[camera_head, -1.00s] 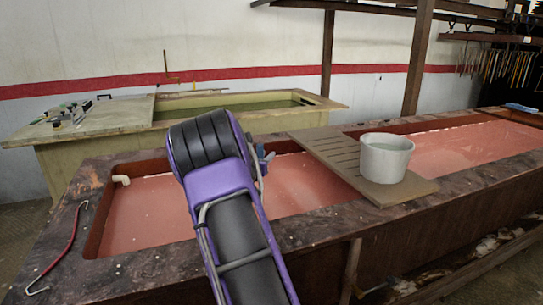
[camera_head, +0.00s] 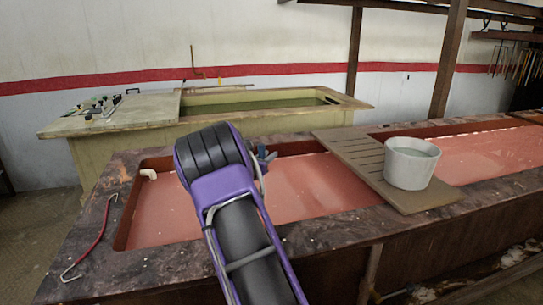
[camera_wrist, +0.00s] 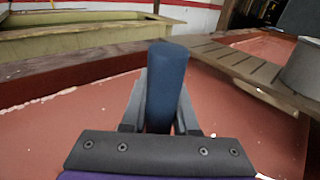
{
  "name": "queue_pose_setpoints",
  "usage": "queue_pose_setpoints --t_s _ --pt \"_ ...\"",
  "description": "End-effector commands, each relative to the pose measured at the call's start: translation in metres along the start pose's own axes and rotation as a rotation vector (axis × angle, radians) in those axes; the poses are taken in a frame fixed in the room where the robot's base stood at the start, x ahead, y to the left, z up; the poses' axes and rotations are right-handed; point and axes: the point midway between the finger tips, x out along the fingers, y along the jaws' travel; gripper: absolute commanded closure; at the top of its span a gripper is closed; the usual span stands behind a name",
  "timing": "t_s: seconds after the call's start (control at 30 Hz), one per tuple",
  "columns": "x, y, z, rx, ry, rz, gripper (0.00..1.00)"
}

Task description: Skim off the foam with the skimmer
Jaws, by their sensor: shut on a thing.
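A long vat of reddish liquid (camera_head: 310,190) runs across the head view, with small pale specks scattered on its surface; I cannot tell clearly which are foam. My gripper (camera_wrist: 163,108) is shut on a thick dark blue handle (camera_wrist: 167,65), which I take to be the skimmer's. The handle stands up between the fingers, above the red liquid. The skimmer's head is not visible in either view. In the head view my purple arm hides most of the gripper, and only a bit of blue (camera_head: 264,154) shows beside it.
A slatted board (camera_head: 352,152) bridges the vat, with a pale bucket (camera_head: 409,171) on it. A red hooked rod (camera_head: 95,240) lies on the vat's left rim. A white pipe (camera_head: 148,174) sits at the left end. A greenish tank (camera_head: 160,135) stands behind.

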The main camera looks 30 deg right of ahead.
Motion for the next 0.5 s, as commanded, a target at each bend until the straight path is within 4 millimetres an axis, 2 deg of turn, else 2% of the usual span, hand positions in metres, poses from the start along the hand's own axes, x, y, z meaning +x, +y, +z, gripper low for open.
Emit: queue_pose_setpoints --t_s 0.2,0.5 --pt "0.000 0.000 0.003 0.001 -0.002 0.000 1.00" --pt "-0.003 0.000 0.034 0.002 -0.003 0.001 1.00"
